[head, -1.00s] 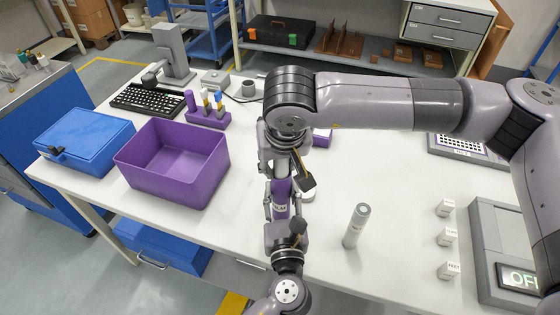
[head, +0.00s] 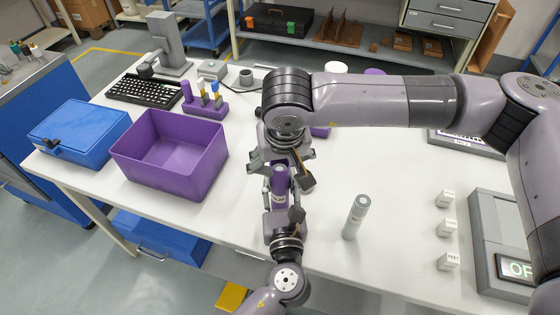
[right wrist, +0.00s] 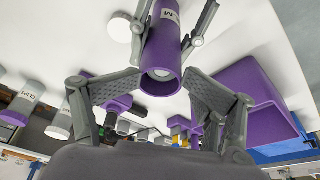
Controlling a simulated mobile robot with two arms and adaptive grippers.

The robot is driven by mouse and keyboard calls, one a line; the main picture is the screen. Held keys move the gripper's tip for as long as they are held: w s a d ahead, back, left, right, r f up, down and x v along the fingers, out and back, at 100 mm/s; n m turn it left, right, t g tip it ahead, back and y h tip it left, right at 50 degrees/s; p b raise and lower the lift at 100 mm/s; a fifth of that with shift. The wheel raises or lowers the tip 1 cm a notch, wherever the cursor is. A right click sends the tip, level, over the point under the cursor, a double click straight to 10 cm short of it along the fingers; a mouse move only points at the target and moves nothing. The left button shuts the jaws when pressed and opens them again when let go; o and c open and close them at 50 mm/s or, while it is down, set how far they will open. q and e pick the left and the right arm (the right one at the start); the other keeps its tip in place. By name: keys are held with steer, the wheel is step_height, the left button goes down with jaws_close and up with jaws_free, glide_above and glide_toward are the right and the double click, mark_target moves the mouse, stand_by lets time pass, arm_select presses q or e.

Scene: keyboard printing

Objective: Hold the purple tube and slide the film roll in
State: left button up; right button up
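The purple tube (head: 279,184) is upright above the white table, with a white label on its side. My left gripper (head: 280,200) is shut on it from both sides. In the right wrist view the tube (right wrist: 164,40) shows its open end, and a pale round thing, seemingly the film roll (right wrist: 160,74), sits inside the mouth. My right gripper (head: 281,158) is just above the tube. Its fingers (right wrist: 163,95) are spread wide and apart from the tube, with nothing between them.
A purple bin (head: 133,150) and a blue case (head: 60,150) stand at the left. A purple rack (head: 207,110) and a keyboard (head: 143,92) are behind. A grey cylinder (head: 355,218) stands right of the grippers, near small white blocks (head: 447,228) and a grey device (head: 480,245).

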arm_select(q)
steer(key=shift+s+f, duration=0.1)
steer(key=shift+f, duration=0.35)
arm_select(e)
steer(key=v, duration=1.2)
steer(key=shift+s+d, duration=0.1)
arm_select(q)
steer(key=o, duration=0.8)
steer(key=shift+o, duration=1.3)
steer(key=shift+r, duration=0.1)
steer(key=shift+o, duration=1)
steer(key=shift+r, duration=0.15)
